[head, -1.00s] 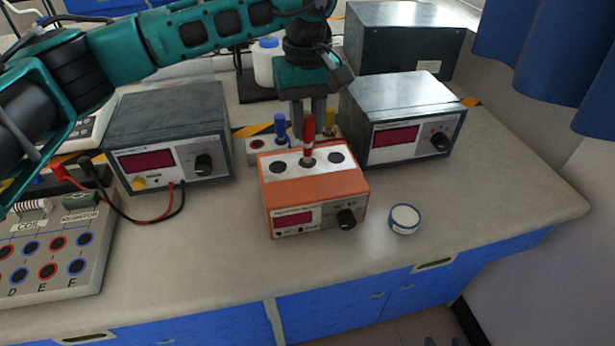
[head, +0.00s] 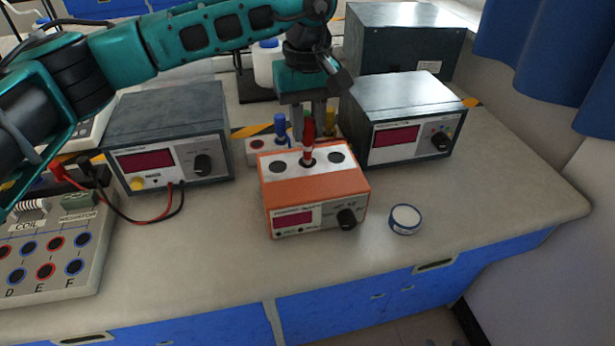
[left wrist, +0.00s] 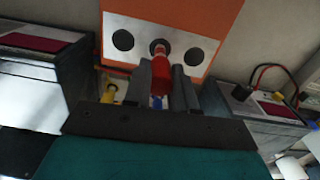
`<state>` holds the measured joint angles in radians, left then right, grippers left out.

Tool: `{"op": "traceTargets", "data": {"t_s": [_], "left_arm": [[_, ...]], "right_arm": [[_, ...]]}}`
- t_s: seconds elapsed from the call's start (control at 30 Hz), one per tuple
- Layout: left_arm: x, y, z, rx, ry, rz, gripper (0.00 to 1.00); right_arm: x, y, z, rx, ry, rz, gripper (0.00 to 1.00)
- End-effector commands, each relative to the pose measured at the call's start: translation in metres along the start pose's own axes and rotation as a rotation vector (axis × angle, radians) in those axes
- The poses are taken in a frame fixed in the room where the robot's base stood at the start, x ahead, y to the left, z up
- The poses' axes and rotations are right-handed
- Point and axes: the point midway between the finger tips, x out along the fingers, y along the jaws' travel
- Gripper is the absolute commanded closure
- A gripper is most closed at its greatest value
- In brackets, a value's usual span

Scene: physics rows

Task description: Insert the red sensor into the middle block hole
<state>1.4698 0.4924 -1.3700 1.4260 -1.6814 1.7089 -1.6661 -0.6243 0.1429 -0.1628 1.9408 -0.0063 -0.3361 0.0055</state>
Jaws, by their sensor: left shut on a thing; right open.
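The orange block (head: 290,194) stands on the bench with three holes in its white top strip. My left gripper (head: 308,118) is above the block, pointing down, and is shut on the red sensor (head: 309,128). The sensor is upright, and its lower end is at the middle hole (head: 308,161); how deep it sits I cannot tell. In the left wrist view the sensor (left wrist: 159,56) shows between the two fingers, with its tip at the middle hole and the outer holes empty. My right gripper is not in view.
Grey instrument boxes stand left (head: 170,130) and right (head: 405,115) of the block. A rack with a blue sensor (head: 280,125) and a yellow one is behind it. A small round tin (head: 404,219) lies at right. The bench front is clear.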

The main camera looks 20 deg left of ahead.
Motion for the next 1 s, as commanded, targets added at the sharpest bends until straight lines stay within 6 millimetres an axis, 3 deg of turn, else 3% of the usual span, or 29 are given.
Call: {"op": "traceTargets", "data": {"t_s": [1.0], "left_arm": [[0.013,0.0,0.0,0.0,0.0,0.0,1.0]], "right_arm": [[0.005,0.0,0.008,0.0,-0.001,0.0,0.57]]}}
